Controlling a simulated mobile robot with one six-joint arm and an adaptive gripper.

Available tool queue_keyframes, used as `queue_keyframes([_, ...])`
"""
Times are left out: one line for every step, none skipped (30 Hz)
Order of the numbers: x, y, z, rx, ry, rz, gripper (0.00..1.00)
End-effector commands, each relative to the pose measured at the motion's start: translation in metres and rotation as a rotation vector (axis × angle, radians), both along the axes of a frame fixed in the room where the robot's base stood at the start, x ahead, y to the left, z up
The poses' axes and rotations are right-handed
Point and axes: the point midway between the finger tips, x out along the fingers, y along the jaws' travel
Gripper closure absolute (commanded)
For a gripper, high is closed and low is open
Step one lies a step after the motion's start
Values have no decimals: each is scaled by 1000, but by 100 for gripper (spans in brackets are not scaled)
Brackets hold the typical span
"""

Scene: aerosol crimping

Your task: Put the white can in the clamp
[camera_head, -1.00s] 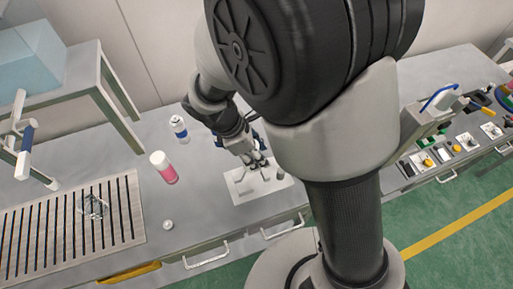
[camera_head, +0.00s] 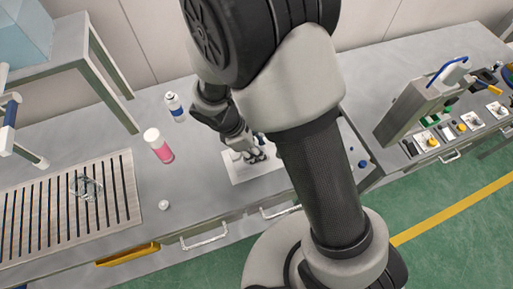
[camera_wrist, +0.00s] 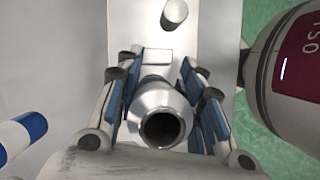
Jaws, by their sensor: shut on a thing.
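In the wrist view my gripper (camera_wrist: 162,90) is shut on a can (camera_wrist: 160,112), its blue pads on either side. The can's silver shoulder and round open mouth face the camera; the colour of its body is hardly visible. In the head view my gripper (camera_head: 248,152) is low over a pale plate (camera_head: 240,177) on the bench, and the held can is hard to make out between the fingers. I cannot clearly make out the clamp in either view.
A blue-and-white bottle (camera_head: 175,108) and a pink bottle with a white cap (camera_head: 160,146) stand left of my gripper. A small white cap (camera_head: 164,205) lies near the front edge. A slatted grate (camera_head: 52,222) is at left; an upright machine (camera_head: 420,108) stands at right.

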Motion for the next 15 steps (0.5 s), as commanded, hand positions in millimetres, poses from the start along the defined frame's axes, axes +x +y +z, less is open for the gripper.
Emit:
queue_keyframes([0,0,-2,0,0,0,87])
queue_keyframes([0,0,-3,0,0,0,87])
queue_keyframes([0,0,-4,0,0,0,64])
queue_keyframes([0,0,-3,0,0,0,62])
queue_keyframes([0,0,-3,0,0,0,60])
queue_keyframes([0,0,-3,0,0,0,58])
queue_keyframes([0,0,-3,0,0,0,56])
queue_keyframes([0,0,-3,0,0,0,54])
queue_keyframes([0,0,-2,0,0,0,51])
queue_keyframes([0,0,-2,0,0,0,49])
queue_keyframes([0,0,-2,0,0,0,47])
queue_keyframes([0,0,-2,0,0,0,45])
queue_keyframes([0,0,-2,0,0,0,45])
queue_keyframes([0,0,-2,0,0,0,45])
queue_keyframes([0,0,-2,0,0,0,45])
